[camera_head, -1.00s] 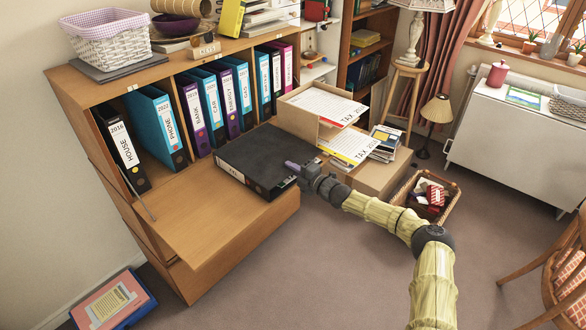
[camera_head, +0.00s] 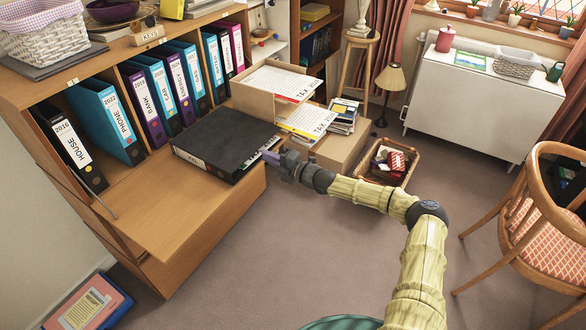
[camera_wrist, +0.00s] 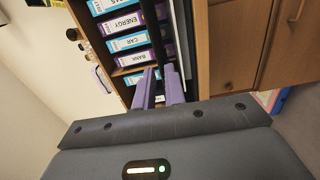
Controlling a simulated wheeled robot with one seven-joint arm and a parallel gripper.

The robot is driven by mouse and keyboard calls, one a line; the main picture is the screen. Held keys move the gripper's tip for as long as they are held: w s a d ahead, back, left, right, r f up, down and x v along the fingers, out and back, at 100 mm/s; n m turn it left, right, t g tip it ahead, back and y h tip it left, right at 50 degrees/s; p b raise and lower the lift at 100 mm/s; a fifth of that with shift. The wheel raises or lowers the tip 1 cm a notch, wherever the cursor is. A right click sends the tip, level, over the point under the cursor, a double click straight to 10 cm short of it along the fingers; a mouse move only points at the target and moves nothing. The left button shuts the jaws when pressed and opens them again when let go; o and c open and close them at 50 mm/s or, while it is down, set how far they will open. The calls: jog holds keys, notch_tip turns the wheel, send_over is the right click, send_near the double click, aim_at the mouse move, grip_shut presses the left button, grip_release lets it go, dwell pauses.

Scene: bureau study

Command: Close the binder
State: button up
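The black binder (camera_head: 225,140) lies on the bureau's fold-down flap (camera_head: 165,215), its front cover resting low over the pages. White sheet edges show at its right end. My gripper (camera_head: 270,158), with purple fingers, is at that right end, beside the pages. In the wrist view the binder (camera_wrist: 155,30) is seen edge-on, with a dark cover and pale pages, just beyond the fingertips (camera_wrist: 160,72). A narrow gap shows between the fingers. Whether the cover edge lies between them or touches one is unclear.
Upright binders (camera_head: 102,118) fill the shelf behind the flap. A cardboard letter tray (camera_head: 270,95) with papers stands right of the binder. A basket (camera_head: 388,163) sits on the floor, and a chair (camera_head: 540,220) stands at far right.

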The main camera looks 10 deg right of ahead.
jog(key=v, duration=0.9)
jog(key=shift+s+d, duration=0.2)
jog(key=shift+s, duration=0.05)
jog(key=s+a+n+g+h+p, duration=0.2)
jog(key=s+a+n+g, duration=0.25)
jog(key=s+n, duration=0.5)
jog(key=s+a+n+g+h+p, duration=0.2)
jog(key=s+a+n+g, duration=0.35)
jog(key=n, duration=0.65)
jog(key=s+d+r+n+h+p, duration=0.3)
jog(key=s+d+r+n+h, duration=0.2)
jog(key=s+d+r+n, duration=0.3)
jog(key=s+d+r+n+t+h+p, duration=0.1)
jog(key=s+d+r+n+h+p, duration=0.2)
jog(key=s+d+r+n, duration=0.6)
notch_tip(320, 180, up, 5)
jog(key=n+h, duration=0.2)
jog(key=n, duration=0.3)
